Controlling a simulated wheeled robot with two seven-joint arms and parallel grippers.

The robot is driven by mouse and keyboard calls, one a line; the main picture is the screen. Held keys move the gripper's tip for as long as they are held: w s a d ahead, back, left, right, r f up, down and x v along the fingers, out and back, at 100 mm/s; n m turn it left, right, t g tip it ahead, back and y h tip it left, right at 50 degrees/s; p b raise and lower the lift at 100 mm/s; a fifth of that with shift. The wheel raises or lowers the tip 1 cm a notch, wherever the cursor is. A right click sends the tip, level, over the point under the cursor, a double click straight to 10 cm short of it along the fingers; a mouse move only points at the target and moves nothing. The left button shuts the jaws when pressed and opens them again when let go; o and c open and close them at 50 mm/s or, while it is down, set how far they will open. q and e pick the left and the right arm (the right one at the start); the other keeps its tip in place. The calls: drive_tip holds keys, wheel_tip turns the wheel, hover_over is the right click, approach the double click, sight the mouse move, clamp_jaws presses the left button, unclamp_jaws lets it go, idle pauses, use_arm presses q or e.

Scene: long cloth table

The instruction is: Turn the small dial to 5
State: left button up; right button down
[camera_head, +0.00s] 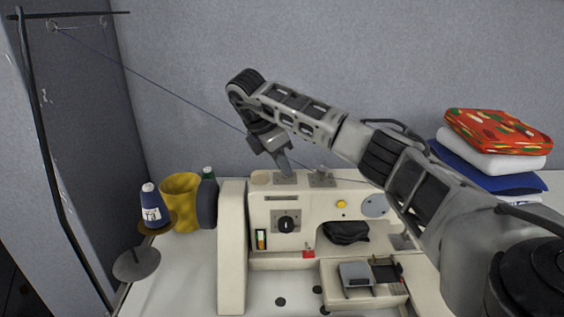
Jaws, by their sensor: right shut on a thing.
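A cream sewing machine (234,245) stands on the white table. My right gripper (285,167) points down at the top of the machine. It is shut on what appears to be the small dial, over a grey plate (285,179) there. The fingers hide the dial, so its number cannot be read. A larger black dial (286,224) sits on a grey plate on the machine's front, below the gripper and apart from it. My left gripper is not in view.
Folded cloths (495,135) are stacked at right. A thread runs from the pole toward the machine, passing near my arm.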

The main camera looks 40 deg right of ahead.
drive_tip(key=m, duration=0.2)
drive_tip(key=m+g, duration=0.1)
drive_tip(key=shift+w+r+m+y, duration=0.1)
drive_tip(key=shift+w+m+y, duration=0.1)
drive_tip(key=shift+m+y, duration=0.2)
drive_tip(key=m, duration=0.2)
drive_tip(key=m+g+y, duration=0.1)
drive_tip(key=m, duration=0.1)
drive_tip(key=shift+w+d, duration=0.1)
drive_tip(key=shift+d, duration=0.1)
drive_tip(key=shift+m, duration=0.3)
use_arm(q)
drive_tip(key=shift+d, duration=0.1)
use_arm(e)
drive_tip(key=c, duration=1.3)
unclamp_jaws()
